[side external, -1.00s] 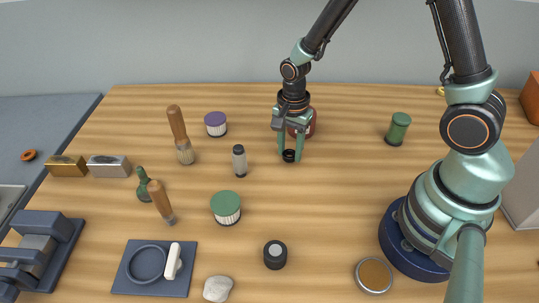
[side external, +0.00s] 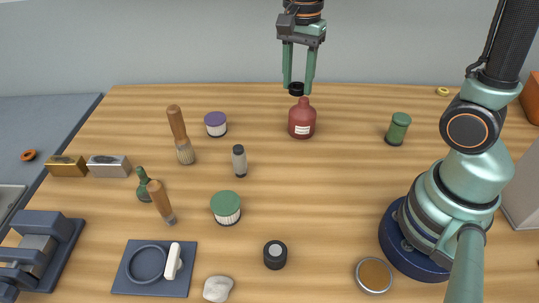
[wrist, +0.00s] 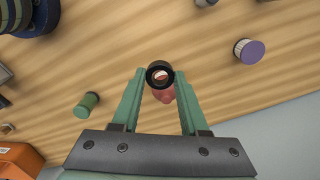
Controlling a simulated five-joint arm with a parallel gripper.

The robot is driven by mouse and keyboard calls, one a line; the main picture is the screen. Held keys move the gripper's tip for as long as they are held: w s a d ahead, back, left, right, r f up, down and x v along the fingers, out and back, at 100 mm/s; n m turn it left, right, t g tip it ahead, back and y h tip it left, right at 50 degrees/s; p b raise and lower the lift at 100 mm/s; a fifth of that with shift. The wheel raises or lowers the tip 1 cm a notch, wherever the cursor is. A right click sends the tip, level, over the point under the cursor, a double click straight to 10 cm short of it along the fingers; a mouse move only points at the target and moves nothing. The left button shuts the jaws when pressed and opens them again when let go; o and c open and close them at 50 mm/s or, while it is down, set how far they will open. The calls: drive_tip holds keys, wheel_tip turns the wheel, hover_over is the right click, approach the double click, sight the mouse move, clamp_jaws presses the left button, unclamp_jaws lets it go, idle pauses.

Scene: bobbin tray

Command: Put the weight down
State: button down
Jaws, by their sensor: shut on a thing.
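My gripper (side external: 298,90) is high above the back of the table, fingers pointing down. It is shut on a short black ring-shaped piece (side external: 296,89), held between the fingertips and clear of the table. In the wrist view the black ring (wrist: 150,76) sits between the tips of my gripper (wrist: 160,76), and its middle looks open. I cannot tell from its looks whether this is the weight. A red bottle (side external: 302,122) with a white label stands just below it; in the wrist view the bottle (wrist: 166,96) is partly hidden behind the ring.
A purple-lidded jar (side external: 215,123) and a grey bottle (side external: 239,161) stand left of the red bottle. A green cylinder (side external: 398,129) stands to the right. A black round piece with a grey top (side external: 275,255) is near the front. The table's middle right (side external: 335,185) is clear.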

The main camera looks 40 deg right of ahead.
drive_tip(key=d, duration=0.9)
drive_tip(key=n, duration=0.1)
hover_over(340, 131)
wheel_tip(340, 131, down, 15)
drive_tip(key=shift+s+a+r, duration=0.1)
drive_tip(key=shift+f, duration=2.45)
drive_tip(key=shift+c, duration=2.1)
unclamp_jaws()
drive_tip(key=shift+f, duration=0.1)
